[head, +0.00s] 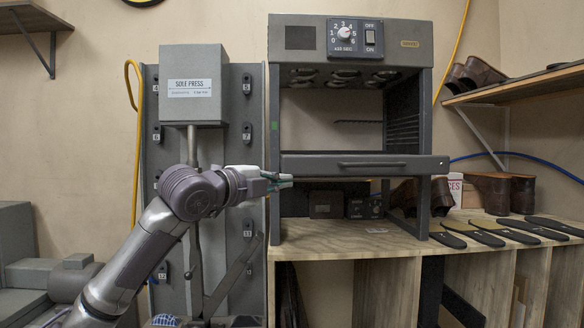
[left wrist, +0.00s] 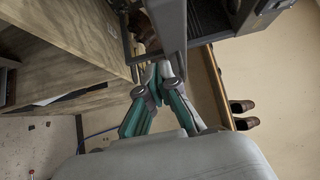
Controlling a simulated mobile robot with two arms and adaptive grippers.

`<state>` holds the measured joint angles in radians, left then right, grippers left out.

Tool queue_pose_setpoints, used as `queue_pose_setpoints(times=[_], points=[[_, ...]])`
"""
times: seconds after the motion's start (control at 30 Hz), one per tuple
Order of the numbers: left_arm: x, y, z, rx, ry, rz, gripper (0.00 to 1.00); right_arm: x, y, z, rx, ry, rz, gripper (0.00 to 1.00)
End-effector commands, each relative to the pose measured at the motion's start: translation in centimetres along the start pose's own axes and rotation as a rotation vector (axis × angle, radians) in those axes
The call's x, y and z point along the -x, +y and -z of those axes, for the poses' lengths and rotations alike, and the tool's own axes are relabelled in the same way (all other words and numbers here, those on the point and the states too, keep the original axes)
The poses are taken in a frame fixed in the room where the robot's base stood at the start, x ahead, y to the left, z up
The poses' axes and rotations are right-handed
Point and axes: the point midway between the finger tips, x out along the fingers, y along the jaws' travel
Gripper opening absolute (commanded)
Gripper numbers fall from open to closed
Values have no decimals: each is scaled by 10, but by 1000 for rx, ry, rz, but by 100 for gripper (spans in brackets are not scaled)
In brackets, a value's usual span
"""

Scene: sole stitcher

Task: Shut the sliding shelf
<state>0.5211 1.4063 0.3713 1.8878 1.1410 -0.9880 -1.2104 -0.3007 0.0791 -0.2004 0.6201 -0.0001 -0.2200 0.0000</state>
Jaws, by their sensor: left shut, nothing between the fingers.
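The sliding shelf (head: 310,166) is a dark grey panel with a black bar handle (head: 372,164) in the middle of its front. It stands out toward me from the grey heater cabinet (head: 276,110), below the dial panel. My left gripper (head: 287,180) is shut and empty at the left end of the shelf front, a little below its top edge. In the left wrist view its fingertips (left wrist: 158,70) are close to the grey shelf front (left wrist: 172,35), which runs up the picture. I cannot tell if they touch it. My right gripper is in neither view.
The sole press (head: 193,85) stands left of the cabinet, behind my left arm. A wooden bench (head: 340,240) carries the cabinet, with dark soles (head: 512,235) and brown shoes (head: 490,190) at right. A wall shelf (head: 525,85) with shoes is at upper right.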

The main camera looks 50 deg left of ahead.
Motion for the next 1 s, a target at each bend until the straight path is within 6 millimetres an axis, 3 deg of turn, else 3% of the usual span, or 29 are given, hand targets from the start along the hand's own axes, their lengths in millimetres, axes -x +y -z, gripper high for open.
queue_pose_setpoints(times=[0.03,0.1,0.23,0.4,1.0], points=[[-10,-8,0,0,0,-3,0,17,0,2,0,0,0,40],[-22,-8,0,2,0,0,0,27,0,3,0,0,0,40],[-42,-8,0,3,1,1,0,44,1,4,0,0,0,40],[-59,-4,-20,5,0,1,0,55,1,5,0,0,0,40],[-70,-2,-30,2,1,1,0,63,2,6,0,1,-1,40]])
